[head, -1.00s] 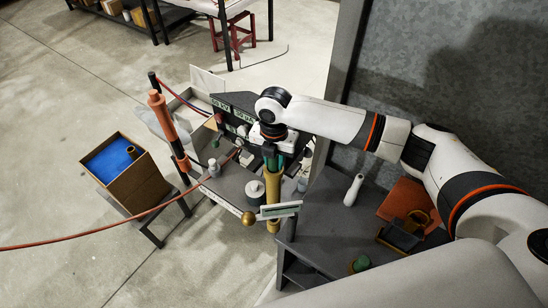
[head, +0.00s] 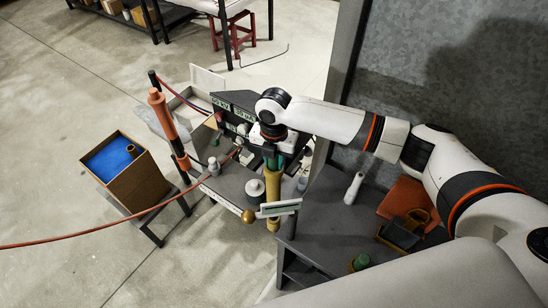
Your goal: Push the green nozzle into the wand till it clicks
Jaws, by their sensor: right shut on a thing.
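My right gripper (head: 271,150) points down at the middle of the view, shut on the green nozzle (head: 270,162). The jaws hide much of the nozzle. Directly under it, a yellow-brown tube (head: 273,187), which looks like the wand, stands roughly upright and lines up with the nozzle. I cannot tell how deep the nozzle sits in it. A pale bracket (head: 281,208) crosses the tube low down, with a brass ball (head: 248,216) at its left. My left gripper is not in view.
An orange tool (head: 162,115) with a red hose stands on the left. Small bottles (head: 255,188) stand near the tube. A dark bench (head: 330,225) on the right bears a white bottle (head: 354,188) and a dark tray (head: 398,237). A blue-lined box (head: 140,185) is far left.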

